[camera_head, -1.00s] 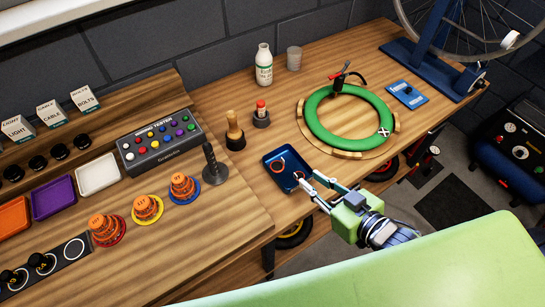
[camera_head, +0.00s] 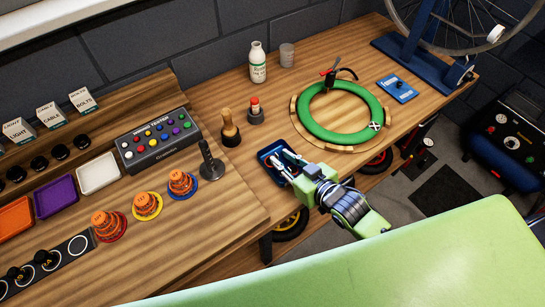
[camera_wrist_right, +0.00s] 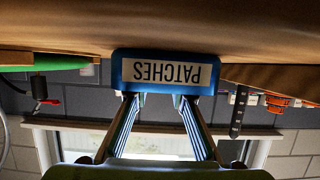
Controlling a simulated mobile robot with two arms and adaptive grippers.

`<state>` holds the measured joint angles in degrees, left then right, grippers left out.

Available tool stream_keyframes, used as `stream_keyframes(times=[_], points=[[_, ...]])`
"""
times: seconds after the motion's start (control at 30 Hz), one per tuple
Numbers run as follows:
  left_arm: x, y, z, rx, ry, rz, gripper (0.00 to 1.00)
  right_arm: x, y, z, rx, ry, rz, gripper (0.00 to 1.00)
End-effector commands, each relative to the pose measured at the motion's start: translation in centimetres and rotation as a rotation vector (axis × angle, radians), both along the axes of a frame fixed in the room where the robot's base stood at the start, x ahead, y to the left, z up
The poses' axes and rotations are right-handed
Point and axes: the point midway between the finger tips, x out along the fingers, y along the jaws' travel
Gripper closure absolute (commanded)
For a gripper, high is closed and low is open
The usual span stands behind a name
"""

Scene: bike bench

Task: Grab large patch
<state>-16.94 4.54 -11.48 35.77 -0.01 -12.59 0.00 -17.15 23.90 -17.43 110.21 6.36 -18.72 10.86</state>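The blue patches tray (camera_head: 267,152) lies near the front edge of the bench. Its PATCHES label (camera_wrist_right: 168,72) shows upside down in the right wrist view. My right gripper (camera_head: 279,164) reaches into or just over the tray from the front right. In the right wrist view its two fingers (camera_wrist_right: 157,100) stand apart with a gap between them, and I see nothing held there. The fingers cover most of the tray's inside, so the large patch cannot be made out. My left gripper is not in view.
A green tube (camera_head: 307,116) lies on a round wooden stand behind the tray. A red-topped container (camera_head: 255,112), a wooden-handled tool (camera_head: 229,130) and a white bottle (camera_head: 258,63) stand behind and left. A black lever (camera_head: 209,160) stands left of the tray.

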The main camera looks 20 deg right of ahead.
Motion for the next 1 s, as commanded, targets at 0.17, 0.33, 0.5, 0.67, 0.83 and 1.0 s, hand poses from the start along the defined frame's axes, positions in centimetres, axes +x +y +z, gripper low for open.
stream_keyframes(times=[0.17,0.33,0.5,0.67,0.83,1.0], points=[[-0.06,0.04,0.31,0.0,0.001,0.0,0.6,1.34,0.47,-0.54,-0.001,0.0,0.0,0.78],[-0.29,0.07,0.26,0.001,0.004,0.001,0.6,1.45,0.53,-0.7,-0.001,0.0,0.0,0.78],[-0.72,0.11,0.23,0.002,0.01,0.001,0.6,1.44,0.51,-0.69,-0.001,0.0,0.0,0.94],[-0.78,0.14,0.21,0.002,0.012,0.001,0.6,1.42,0.51,-0.68,-0.001,0.0,0.0,1.0],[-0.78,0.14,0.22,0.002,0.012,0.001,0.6,1.41,0.49,-0.68,-0.001,0.0,0.0,1.0],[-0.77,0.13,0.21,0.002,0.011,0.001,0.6,1.42,0.5,-0.44,-0.001,0.0,0.0,1.0]])
